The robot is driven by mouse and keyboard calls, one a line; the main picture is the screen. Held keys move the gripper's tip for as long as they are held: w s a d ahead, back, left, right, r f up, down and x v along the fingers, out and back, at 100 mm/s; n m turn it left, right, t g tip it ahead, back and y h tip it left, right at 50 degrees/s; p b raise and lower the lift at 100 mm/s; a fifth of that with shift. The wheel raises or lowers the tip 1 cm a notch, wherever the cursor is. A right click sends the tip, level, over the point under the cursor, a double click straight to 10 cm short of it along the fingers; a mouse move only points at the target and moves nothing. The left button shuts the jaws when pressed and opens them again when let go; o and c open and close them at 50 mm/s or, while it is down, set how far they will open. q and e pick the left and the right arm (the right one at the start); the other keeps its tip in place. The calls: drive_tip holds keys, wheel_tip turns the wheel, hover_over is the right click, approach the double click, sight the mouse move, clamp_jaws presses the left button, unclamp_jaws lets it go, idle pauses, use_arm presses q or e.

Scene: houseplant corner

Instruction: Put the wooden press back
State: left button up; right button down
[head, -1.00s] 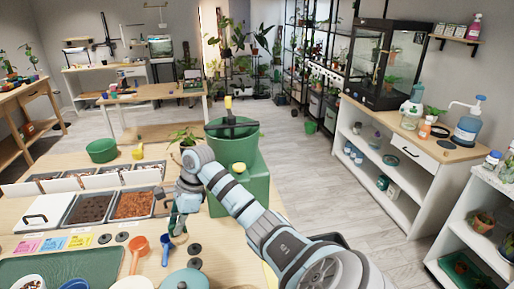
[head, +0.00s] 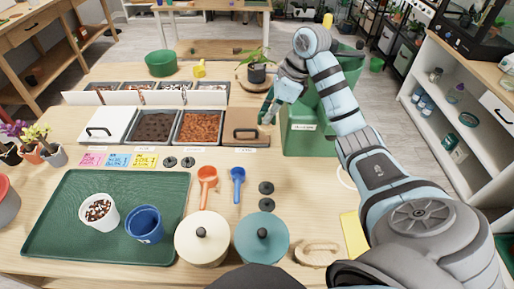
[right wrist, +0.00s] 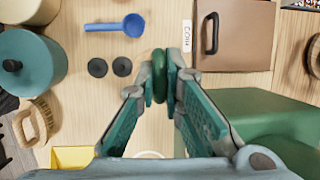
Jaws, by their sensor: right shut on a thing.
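The wooden press (head: 316,252), a pale wooden piece with a loop handle, lies on the table near the front, right of the teal lidded pot. It also shows at the left of the right wrist view (right wrist: 32,122). My right gripper (head: 267,110) is over the table between the brown lidded bin and the green block, well away from the press. It is shut on a small dark green rounded thing (right wrist: 160,72), seen nearly edge-on, whose kind I cannot tell. My left gripper is not in view.
The brown lid (head: 245,125) ends the row of soil bins. A green block (head: 310,135) stands right of it. A teal pot (head: 262,238), cream pot (head: 203,237), blue scoop (head: 238,184) and dark discs (head: 266,188) lie nearer. A yellow piece (head: 354,235) is beside my arm.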

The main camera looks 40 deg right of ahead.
drive_tip(key=f+b, duration=0.2)
drive_tip(key=f, duration=0.3)
drive_tip(key=f+b, duration=0.2)
drive_tip(key=f, duration=0.4)
drive_tip(key=f+b, duration=0.2)
drive_tip(key=f, duration=0.3)
drive_tip(key=shift+s+a+f, duration=0.1)
drive_tip(key=shift+s+f, duration=0.05)
drive_tip(key=shift+s, duration=0.25)
drive_tip(key=shift+s+f, duration=0.15)
drive_tip(key=shift+f, duration=0.6)
drive_tip(key=shift+s+f, duration=0.3)
drive_tip(key=shift+f, duration=0.1)
drive_tip(key=shift+w+f, duration=0.1)
drive_tip(key=c, duration=2.1)
unclamp_jaws()
drive_tip(key=shift+f+b, duration=0.15)
drive_tip(key=shift+b, duration=0.15)
drive_tip(key=o, duration=0.4)
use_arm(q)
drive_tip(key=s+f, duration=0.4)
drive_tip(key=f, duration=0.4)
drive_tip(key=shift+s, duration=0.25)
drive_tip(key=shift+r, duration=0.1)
use_arm(e)
drive_tip(key=shift+r, duration=0.2)
